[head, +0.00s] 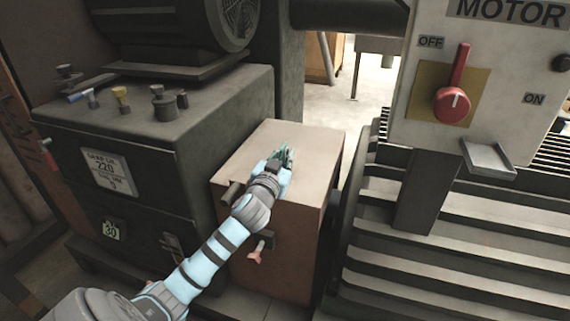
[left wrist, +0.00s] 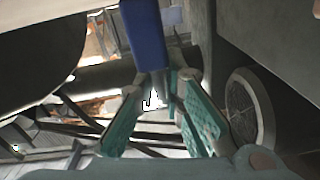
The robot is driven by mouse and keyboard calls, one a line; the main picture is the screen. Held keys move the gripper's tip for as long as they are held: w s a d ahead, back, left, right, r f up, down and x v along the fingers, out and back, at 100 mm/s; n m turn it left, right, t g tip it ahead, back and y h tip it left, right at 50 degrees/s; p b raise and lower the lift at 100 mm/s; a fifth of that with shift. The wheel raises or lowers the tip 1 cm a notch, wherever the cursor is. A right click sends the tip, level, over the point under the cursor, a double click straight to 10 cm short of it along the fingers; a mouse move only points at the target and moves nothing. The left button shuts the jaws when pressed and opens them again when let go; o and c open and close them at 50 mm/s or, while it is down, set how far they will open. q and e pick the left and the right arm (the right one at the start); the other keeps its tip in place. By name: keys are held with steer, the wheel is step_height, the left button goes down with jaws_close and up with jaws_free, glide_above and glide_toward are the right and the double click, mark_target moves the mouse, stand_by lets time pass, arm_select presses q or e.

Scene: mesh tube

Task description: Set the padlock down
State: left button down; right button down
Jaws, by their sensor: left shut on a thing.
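My left gripper (head: 284,157) is over the top of the brown box (head: 315,143) in the head view, with its arm coming from the lower left. In the left wrist view the teal fingers (left wrist: 160,85) are closed on a blue block with a thin grey part at its end, which looks like the padlock (left wrist: 146,36). The padlock cannot be made out in the head view, where the gripper hides it. Whether it touches the box top I cannot tell. My right gripper is not in view.
A dark cabinet (head: 160,140) with small knobs and fittings on top stands left of the box. A motor switch box (head: 480,70) with a red lever (head: 454,98) and a small grey tray (head: 488,157) is at right. Much of the box top is clear.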

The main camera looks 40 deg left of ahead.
arm_select(q)
steer(key=c, duration=1.7)
jaws_free()
steer(key=shift+f, duration=0.1)
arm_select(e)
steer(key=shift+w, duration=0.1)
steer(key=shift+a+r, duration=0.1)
